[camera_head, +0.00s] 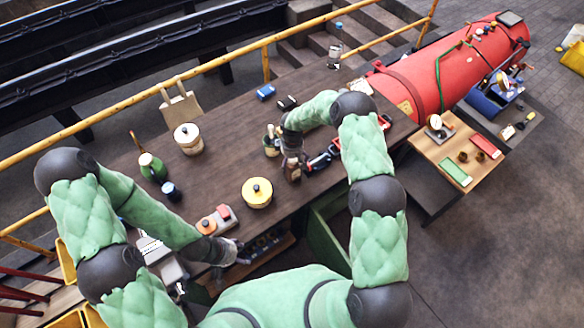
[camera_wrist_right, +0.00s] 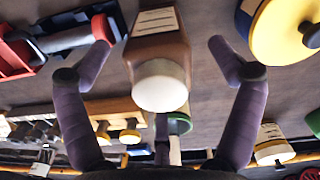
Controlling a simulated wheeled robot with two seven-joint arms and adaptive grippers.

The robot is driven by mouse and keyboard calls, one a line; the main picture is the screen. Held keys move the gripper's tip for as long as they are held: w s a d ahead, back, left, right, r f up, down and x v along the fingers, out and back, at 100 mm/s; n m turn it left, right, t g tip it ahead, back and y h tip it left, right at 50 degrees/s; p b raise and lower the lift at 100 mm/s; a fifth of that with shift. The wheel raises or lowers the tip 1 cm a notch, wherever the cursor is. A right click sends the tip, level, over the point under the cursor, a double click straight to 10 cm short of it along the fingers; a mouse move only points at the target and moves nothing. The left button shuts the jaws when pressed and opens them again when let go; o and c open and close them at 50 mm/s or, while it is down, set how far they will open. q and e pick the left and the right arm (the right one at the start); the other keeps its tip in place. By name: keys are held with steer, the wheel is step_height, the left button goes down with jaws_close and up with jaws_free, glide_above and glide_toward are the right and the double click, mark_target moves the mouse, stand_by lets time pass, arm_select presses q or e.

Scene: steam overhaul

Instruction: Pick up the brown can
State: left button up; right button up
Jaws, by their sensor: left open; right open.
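The brown can (camera_wrist_right: 158,48) has a white cap and a pale label; it is between the spread fingers of my right gripper (camera_wrist_right: 159,38) in the right wrist view, with space on both sides. In the head view the brown can (camera_head: 293,174) shows only partly, just below my right gripper (camera_head: 291,158), on the dark table. My right gripper is open and not closed on the can. My left gripper (camera_head: 228,252) is open at the table's near edge, beside the red and orange items.
A yellow-lidded pot (camera_head: 257,192) stands left of the can. A red and black tool (camera_wrist_right: 45,48) lies on its other side. Bottles (camera_head: 271,140) stand behind it. A green bottle (camera_head: 152,167) and a cream pot (camera_head: 188,138) are farther left. A yellow rail runs behind the table.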

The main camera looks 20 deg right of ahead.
steer(key=c, duration=1.7)
steer(key=shift+r, duration=0.2)
